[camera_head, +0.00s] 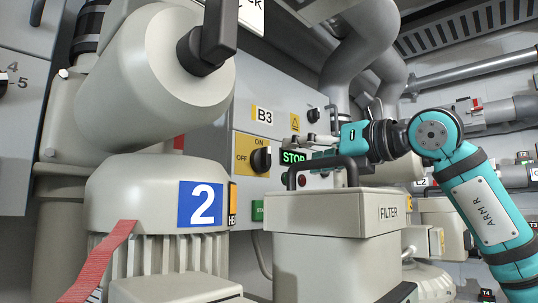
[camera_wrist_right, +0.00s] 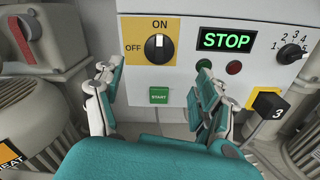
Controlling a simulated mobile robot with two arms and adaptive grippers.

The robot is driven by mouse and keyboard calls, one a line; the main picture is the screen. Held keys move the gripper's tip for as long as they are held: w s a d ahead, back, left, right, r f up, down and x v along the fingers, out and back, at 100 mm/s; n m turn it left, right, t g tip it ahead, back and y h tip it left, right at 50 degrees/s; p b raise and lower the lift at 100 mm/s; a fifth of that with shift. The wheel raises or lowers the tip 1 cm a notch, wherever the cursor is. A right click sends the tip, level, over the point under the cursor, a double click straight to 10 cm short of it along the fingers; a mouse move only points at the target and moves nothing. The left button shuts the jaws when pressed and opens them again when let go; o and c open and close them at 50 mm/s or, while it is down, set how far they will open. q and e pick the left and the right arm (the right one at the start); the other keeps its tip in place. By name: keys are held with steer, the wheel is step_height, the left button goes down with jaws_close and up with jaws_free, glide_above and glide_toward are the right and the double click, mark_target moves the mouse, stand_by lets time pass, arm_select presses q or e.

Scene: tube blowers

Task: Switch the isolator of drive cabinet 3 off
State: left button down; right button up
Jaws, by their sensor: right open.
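My right gripper (camera_head: 306,143) is in front of the cabinet, to the right of the knob in the head view. In the wrist view its fingers (camera_wrist_right: 153,72) are open and empty, below and apart from the knob. My left gripper is out of view.
A big motor marked 2 (camera_head: 203,204) with a black lever (camera_head: 218,32) above stands at the left. A box marked FILTER (camera_head: 325,212) stands below my right gripper. A green START button (camera_wrist_right: 159,96) and a five-position selector (camera_wrist_right: 288,54) are on the panel.

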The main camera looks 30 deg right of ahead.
mark_target(270, 159)
steer(key=p+x, duration=0.2)
steer(key=x, duration=0.7)
steer(key=shift+a+r+p, duration=0.1)
steer(key=shift+p, duration=0.25)
steer(key=shift+w+a, duration=0.1)
steer(key=shift+w, duration=0.3)
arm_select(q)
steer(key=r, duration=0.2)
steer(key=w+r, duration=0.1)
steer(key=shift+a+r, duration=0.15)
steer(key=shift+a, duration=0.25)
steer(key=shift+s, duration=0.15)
arm_select(e)
steer(key=shift+s, duration=0.1)
steer(key=shift+c, duration=0.2)
steer(key=c, duration=1.1)
